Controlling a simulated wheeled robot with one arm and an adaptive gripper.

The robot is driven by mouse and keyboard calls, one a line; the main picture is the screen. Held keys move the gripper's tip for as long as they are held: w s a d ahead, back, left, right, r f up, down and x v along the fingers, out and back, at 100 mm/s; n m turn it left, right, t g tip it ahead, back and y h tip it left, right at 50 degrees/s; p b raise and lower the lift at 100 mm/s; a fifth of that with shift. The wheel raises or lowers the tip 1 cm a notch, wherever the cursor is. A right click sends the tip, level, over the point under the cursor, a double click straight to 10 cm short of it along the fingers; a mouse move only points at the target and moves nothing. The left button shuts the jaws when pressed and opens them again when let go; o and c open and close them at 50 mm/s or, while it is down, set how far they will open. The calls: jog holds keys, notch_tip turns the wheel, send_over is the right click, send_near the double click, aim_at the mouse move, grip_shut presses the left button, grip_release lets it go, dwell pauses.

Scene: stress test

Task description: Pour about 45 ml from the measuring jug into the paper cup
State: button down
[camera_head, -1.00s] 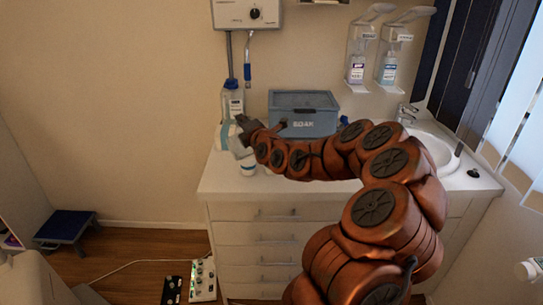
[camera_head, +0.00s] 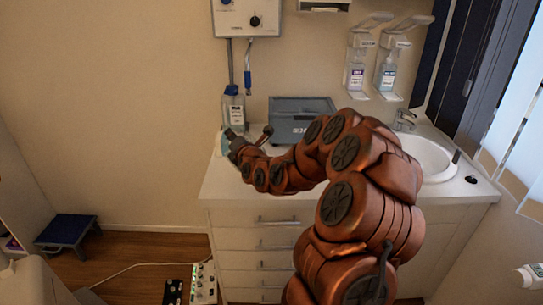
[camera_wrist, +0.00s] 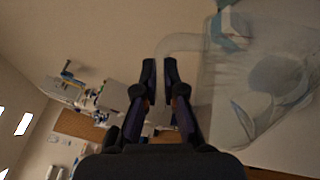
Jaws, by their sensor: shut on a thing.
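My gripper (camera_head: 230,142) is at the left end of the white counter, with my arm reaching across from the right. In the wrist view my gripper (camera_wrist: 161,68) is shut on the handle (camera_wrist: 186,42) of the clear measuring jug (camera_wrist: 222,100). The jug fills the right side there and is see-through, with a rounded shape showing in it. In the head view only a small pale part of the jug (camera_head: 224,147) shows beside the gripper. I cannot make out the paper cup for certain; in the head view my arm covers where it stood. The liquid level cannot be told.
A grey-blue box (camera_head: 290,122) stands at the back of the counter behind my arm. A labelled bottle (camera_head: 234,108) stands against the wall behind the gripper. A sink (camera_head: 432,158) and tap (camera_head: 404,118) are at the right. Dispensers (camera_head: 357,65) hang on the wall.

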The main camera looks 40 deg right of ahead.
jog(key=a+n+p, duration=0.2)
jog(key=n, duration=0.1)
jog(key=a+n+p, duration=0.1)
jog(key=p, duration=0.1)
jog(key=shift+w+f, duration=0.25)
jog(key=shift+f, duration=0.15)
jog(key=w+a+f+n+p, duration=0.1)
jog(key=a+f+n+p, duration=0.3)
jog(key=a+n+p, duration=0.1)
jog(key=shift+w+a+n, duration=0.15)
jog(key=shift+a+n, duration=0.3)
jog(key=shift+n, duration=0.85)
